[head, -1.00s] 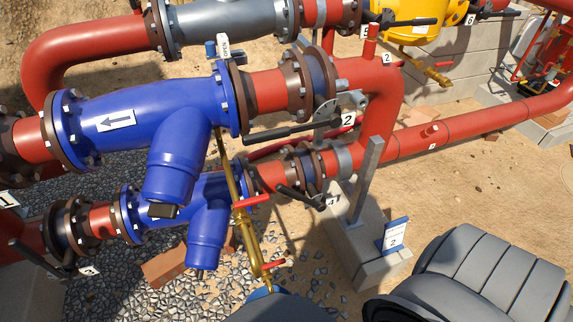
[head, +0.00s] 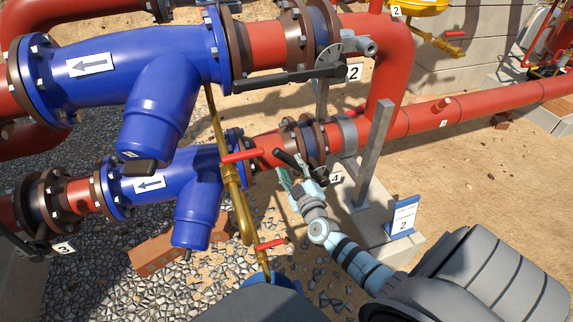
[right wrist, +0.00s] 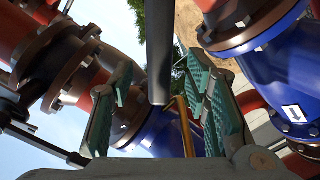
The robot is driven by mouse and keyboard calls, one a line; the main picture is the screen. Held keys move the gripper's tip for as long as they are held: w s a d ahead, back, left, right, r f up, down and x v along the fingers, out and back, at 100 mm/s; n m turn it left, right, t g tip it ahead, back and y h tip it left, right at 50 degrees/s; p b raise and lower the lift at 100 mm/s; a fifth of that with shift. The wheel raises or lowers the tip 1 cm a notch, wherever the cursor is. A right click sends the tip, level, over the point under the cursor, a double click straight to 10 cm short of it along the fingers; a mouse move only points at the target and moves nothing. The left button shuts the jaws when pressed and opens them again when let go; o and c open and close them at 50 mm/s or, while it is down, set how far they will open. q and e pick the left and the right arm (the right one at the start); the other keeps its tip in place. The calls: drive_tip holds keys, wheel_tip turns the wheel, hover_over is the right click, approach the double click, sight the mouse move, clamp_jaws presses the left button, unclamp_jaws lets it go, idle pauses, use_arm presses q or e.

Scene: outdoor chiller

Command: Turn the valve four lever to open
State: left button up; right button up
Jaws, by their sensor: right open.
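The valve four lever (head: 289,158) is a short dark handle on the lower red pipe, left of the white "4" tag (head: 336,178). My right gripper (head: 293,176) reaches up from the lower right, its teal-padded fingers beside the lever's lower end. In the right wrist view, the gripper (right wrist: 158,75) is open, and a dark grey bar (right wrist: 159,45), which looks like the lever, comes down between the two fingers. Neither pad clearly touches it. My left gripper is not in view.
A brass pipe with red handles (head: 238,195) stands just left of the gripper. A grey upright post (head: 375,145) and a sign marked 2 (head: 403,217) are to the right. The longer valve two lever (head: 285,77) lies above. Blue strainers (head: 150,70) fill the left.

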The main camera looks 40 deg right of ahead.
sight(288, 162)
drive_tip(key=b+x, duration=0.1)
drive_tip(key=x, duration=0.3)
drive_tip(key=shift+w+d+f+b, duration=0.1)
drive_tip(key=shift+b, duration=0.3)
drive_tip(key=shift+w, duration=0.2)
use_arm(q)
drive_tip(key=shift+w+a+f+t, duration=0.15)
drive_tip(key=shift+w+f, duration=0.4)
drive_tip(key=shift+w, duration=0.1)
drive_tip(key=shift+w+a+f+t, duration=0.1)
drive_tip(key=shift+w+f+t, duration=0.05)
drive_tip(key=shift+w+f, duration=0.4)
use_arm(e)
clamp_jaws()
